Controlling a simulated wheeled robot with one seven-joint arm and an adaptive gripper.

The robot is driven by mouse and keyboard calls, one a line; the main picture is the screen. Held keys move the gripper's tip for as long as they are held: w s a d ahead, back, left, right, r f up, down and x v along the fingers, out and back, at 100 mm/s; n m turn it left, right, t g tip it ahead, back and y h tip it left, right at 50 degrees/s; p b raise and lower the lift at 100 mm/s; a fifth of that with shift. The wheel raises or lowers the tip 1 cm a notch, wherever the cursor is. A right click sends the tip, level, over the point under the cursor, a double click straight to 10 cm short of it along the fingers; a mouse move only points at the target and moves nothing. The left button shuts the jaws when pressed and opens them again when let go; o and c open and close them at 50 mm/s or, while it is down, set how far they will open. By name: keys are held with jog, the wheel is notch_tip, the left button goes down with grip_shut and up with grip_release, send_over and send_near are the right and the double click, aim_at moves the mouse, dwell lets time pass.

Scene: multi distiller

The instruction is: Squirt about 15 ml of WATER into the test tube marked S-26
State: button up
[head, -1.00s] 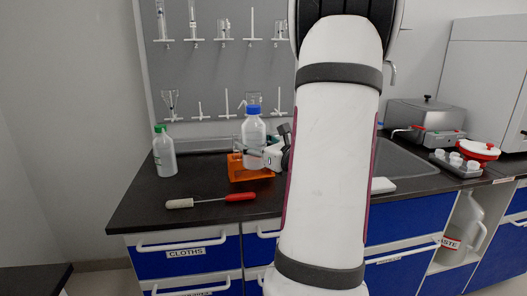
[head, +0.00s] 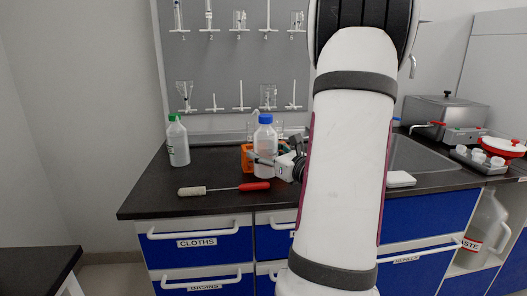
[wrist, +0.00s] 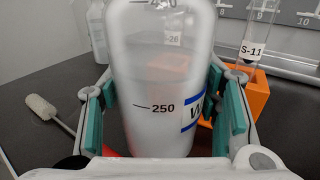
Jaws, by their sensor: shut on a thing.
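My gripper (head: 281,164) is shut on the sides of a clear squeeze bottle with a blue cap (head: 265,144). In the wrist view the bottle (wrist: 155,80) fills the middle between the green finger pads. It looks upright, with a 250 mark and a blue-edged label starting with "W". An orange rack (head: 246,156) stands just behind the bottle. A tag ending in "-26" (wrist: 173,39) shows blurred through the bottle; its tube is mostly hidden. A tube marked S-11 (wrist: 252,48) stands in the rack to the right. The bottle's nozzle is not clear.
A green-capped bottle (head: 178,143) stands left on the dark counter. A brush with a red handle (head: 225,188) lies near the front edge. A pegboard with glassware (head: 235,60) is behind. A sink (head: 420,155) and a heating bath (head: 445,115) are at right. My arm hides the middle.

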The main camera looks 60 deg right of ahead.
jog(key=shift+f, duration=0.45)
jog(key=shift+r+b, duration=0.1)
jog(key=shift+b, duration=0.2)
jog(key=shift+o, duration=1.1)
jog(key=c, duration=0.6)
jog(key=shift+c, duration=0.2)
jog(key=c, duration=0.4)
jog(key=o, duration=1.1)
grip_shut()
